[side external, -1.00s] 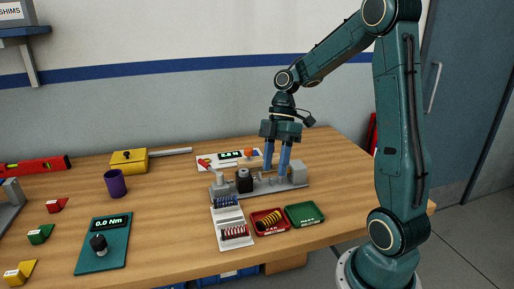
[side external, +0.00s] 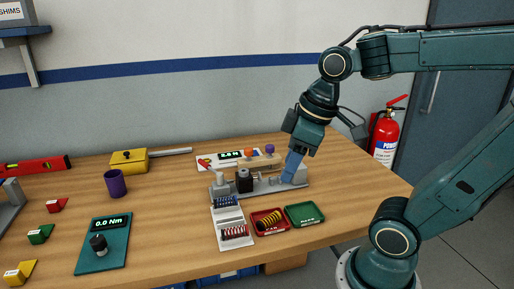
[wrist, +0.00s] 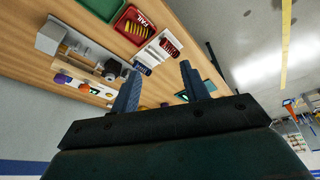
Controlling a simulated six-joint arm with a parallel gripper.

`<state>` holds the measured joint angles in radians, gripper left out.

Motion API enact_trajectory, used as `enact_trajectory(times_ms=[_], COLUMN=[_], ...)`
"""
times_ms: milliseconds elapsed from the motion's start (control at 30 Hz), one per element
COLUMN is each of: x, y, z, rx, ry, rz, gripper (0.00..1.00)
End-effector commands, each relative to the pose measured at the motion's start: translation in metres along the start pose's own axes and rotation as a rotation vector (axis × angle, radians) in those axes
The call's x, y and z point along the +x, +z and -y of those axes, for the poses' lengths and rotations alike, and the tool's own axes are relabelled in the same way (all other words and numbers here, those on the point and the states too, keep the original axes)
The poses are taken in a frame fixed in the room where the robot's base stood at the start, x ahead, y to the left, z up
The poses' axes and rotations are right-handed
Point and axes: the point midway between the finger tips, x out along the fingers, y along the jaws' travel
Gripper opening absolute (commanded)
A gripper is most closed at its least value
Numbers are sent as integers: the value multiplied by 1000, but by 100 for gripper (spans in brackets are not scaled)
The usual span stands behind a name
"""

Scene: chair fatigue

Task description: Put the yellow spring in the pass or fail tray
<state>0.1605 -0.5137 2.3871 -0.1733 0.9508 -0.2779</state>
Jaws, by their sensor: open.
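The yellow spring (side external: 267,217) lies in the red tray (side external: 255,228) marked FAIL, on the near part of the bench. It also shows in the wrist view (wrist: 138,24), inside the red tray's rim. The green tray (side external: 305,223) stands just right of the red one and looks empty. My gripper (side external: 289,182) is tilted, above or in front of the right part of the grey test fixture; the exact gap cannot be told. In the wrist view my gripper (wrist: 161,67) is open, with nothing between its two fingers.
A white rack (side external: 228,243) with blue and red springs stands left of the red tray. The grey fixture (side external: 262,190) lies behind the trays. A teal torque tester (side external: 115,255), purple cup (side external: 115,183) and yellow box (side external: 129,161) are farther left. Bare bench lies to the right.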

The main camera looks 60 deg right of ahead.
Motion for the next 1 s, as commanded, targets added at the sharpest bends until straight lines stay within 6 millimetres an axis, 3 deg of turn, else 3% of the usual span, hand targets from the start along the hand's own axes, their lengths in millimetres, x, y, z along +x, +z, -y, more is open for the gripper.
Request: enact_trajectory(times_ms=[400,1000], x=[-16,-16], y=[28,30], z=[13,13], rx=[248,262], ry=[71,73], rz=[-157,-162], gripper=[45,45])
